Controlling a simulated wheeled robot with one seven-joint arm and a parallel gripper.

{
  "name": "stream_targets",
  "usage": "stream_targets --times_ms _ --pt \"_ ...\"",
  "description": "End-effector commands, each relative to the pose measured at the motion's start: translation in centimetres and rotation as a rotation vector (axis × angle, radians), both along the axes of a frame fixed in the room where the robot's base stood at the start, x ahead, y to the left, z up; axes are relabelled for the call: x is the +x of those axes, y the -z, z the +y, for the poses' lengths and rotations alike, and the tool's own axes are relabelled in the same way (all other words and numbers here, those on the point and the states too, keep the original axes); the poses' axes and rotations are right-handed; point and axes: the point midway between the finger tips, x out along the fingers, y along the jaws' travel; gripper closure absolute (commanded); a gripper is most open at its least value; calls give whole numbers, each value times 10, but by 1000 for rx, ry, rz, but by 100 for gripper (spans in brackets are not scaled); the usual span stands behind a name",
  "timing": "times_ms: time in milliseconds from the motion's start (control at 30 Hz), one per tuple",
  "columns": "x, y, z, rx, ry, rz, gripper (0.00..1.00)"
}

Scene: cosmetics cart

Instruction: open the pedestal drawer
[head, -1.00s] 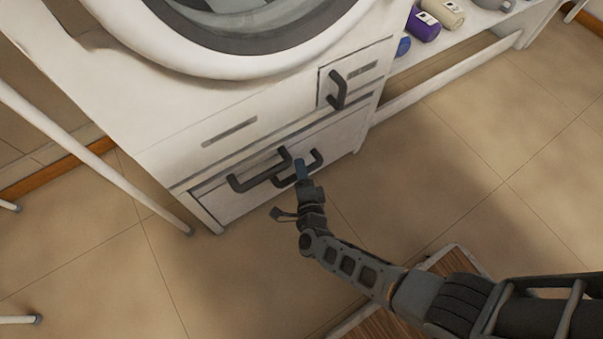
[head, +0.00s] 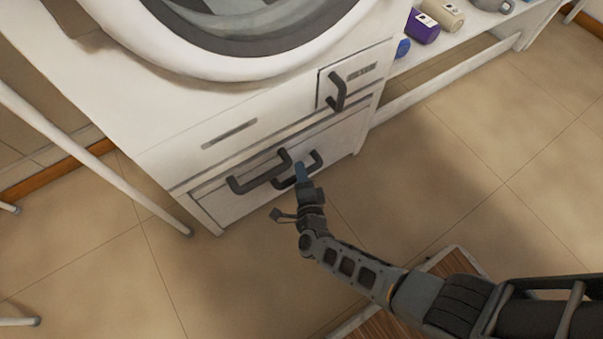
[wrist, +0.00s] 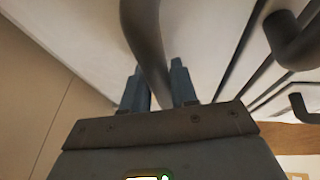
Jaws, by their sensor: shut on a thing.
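The white pedestal drawer front (head: 238,203) sits low under the round-doored white machine, with a dark line along its top edge. The fingers hide part of the bar.
A small panel with a dark handle (head: 337,92) is above right. An open low shelf with a purple bottle (head: 422,27) stands to the right. A white leg (head: 100,165) slants at the left. The tiled floor in front is mostly clear.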

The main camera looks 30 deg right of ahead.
Motion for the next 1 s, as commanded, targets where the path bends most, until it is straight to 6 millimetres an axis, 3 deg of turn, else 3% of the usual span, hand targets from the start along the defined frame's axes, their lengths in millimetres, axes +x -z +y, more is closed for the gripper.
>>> stream_targets --times_ms 233,367,467,1000 --pt "-6 0 0 0 -1 2 100" --pt "-23 0 0 0 -2 4 100" --pt "-45 0 0 -1 -2 5 100" --pt "-202 2 0 0 0 5 100"
